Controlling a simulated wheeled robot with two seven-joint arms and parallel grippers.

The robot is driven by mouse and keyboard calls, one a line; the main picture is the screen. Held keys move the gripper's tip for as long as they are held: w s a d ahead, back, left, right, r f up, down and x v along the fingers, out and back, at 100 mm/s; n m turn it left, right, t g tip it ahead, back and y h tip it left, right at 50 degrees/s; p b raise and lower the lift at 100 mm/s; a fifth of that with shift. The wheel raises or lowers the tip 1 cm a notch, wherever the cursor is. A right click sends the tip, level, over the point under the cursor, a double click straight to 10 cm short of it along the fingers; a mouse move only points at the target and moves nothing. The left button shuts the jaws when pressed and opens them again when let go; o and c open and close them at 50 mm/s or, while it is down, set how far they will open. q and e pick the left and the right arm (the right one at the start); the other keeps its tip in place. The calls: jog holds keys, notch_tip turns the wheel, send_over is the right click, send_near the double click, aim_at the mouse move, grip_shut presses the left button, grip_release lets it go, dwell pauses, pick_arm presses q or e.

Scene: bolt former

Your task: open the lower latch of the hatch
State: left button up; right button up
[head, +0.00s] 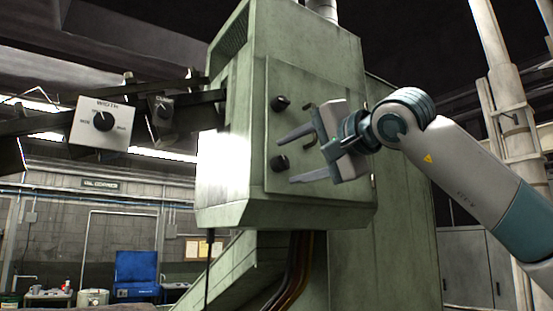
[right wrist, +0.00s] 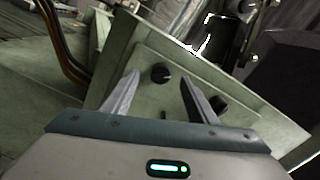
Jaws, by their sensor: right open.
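The hatch (head: 300,80) is a flat green panel on the side of the machine housing. It carries two round black latches, the upper latch (head: 279,103) and the lower latch (head: 280,163). My right gripper (head: 286,160) is open and empty, its fingers pointing at the panel around the height of the lower latch. In the right wrist view the lower latch (right wrist: 160,72) shows between the two fingertips (right wrist: 160,75), and the upper latch (right wrist: 218,103) lies beyond the right finger. I cannot tell how much gap is left to the panel. My left gripper is out of view.
A bent handle (head: 309,109) sits on the hatch, partly behind my right gripper. A white dial box (head: 103,124) is on a dark beam at left. Brown cables (head: 296,270) hang below the housing. A pale column (head: 505,90) stands at right.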

aim_at(286, 162)
jog(key=x, duration=0.1)
jog(key=p+x, duration=0.2)
jog(key=shift+w+a+r, duration=0.2)
jog(key=shift+r, duration=0.1)
jog(key=n+p, duration=0.2)
jog(key=n, duration=0.1)
jog(key=shift+s+d, duration=0.1)
jog(key=shift+d, duration=0.1)
jog(key=n+p, duration=0.1)
jog(key=n, duration=0.2)
jog(key=shift+f+p, duration=0.1)
jog(key=shift+p, duration=0.3)
jog(key=shift+f+n, duration=0.15)
jog(key=shift+n, duration=0.65)
grip_shut()
jog(key=shift+s+f+m+b, duration=0.1)
jog(key=shift+f+m+b, duration=0.05)
jog(key=shift+m+b, duration=1.1)
jog(key=shift+m, duration=0.65)
